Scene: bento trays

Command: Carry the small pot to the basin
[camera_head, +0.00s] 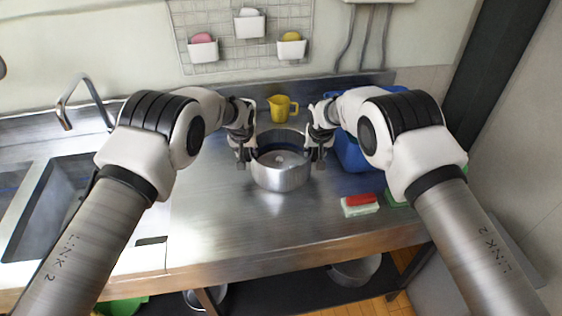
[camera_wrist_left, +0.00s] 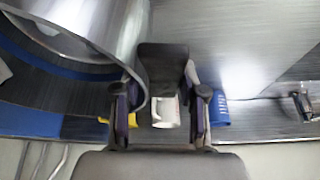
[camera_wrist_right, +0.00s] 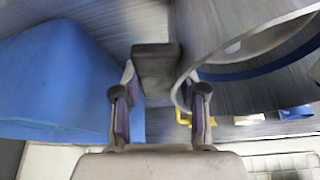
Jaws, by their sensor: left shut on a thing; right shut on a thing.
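The small metal pot (camera_head: 281,179) is upright near the middle of the steel counter. My left gripper (camera_head: 241,158) is shut on its left rim, and my right gripper (camera_head: 318,153) is shut on its right rim. The pot wall also shows in the left wrist view (camera_wrist_left: 95,22) and the right wrist view (camera_wrist_right: 225,45), with its rim passing between the fingers. I cannot tell whether its base touches the counter. The basin, a sunken sink (camera_head: 48,205), is at the far left, partly hidden by my left arm.
A faucet (camera_head: 82,100) stands behind the sink. A yellow mug (camera_head: 281,107) is behind the pot. A blue container (camera_head: 350,152) and a red-and-white sponge (camera_head: 360,204) are to the right. The counter in front of the pot is clear. A metal bowl (camera_head: 355,271) sits below.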

